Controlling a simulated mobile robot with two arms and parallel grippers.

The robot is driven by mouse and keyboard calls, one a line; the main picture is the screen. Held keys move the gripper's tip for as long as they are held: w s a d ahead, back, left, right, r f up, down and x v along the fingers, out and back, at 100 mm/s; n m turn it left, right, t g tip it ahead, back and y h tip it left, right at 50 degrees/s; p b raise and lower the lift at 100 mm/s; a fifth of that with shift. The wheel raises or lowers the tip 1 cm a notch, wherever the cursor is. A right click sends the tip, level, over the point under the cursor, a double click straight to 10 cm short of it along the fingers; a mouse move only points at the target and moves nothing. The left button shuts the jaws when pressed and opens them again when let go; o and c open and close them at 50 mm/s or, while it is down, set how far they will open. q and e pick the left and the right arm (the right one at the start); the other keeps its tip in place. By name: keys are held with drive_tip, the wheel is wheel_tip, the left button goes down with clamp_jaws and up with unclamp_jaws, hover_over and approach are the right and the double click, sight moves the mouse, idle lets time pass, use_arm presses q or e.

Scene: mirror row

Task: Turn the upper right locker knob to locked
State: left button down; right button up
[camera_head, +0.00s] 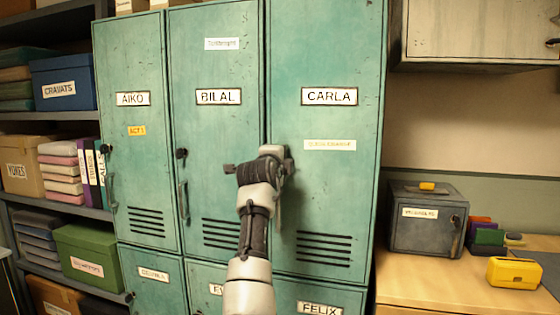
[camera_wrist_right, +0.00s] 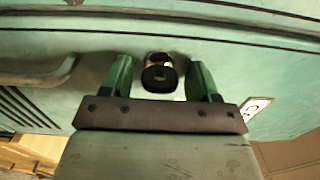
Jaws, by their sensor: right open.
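The upper right locker (camera_head: 340,190) is a tall green door labelled CARLA, and it is shut. Its knob is hidden behind my right gripper (camera_head: 272,158) in the head view. The right wrist view shows the dark round knob (camera_wrist_right: 160,74) between the two green fingers of my right gripper (camera_wrist_right: 161,82). The gripper is open, with a gap on each side of the knob. The knob's turned position is hard to read. A metal handle (camera_wrist_right: 45,76) of the door shows at the left of the wrist view. My left gripper is not in view.
The shut BILAL (camera_head: 217,125) and AIKO (camera_head: 135,180) lockers stand to the left, with knobs and handles. Shelves with a blue box (camera_head: 65,82) are further left. A wooden desk (camera_head: 430,292) at right holds a grey metal box (camera_head: 425,235) and a yellow device (camera_head: 514,273).

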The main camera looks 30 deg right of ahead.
drive_tip(key=b+v, duration=0.3)
drive_tip(key=v, duration=0.7)
drive_tip(key=shift+s+a+b, duration=0.25)
drive_tip(key=shift+s+b, duration=0.1)
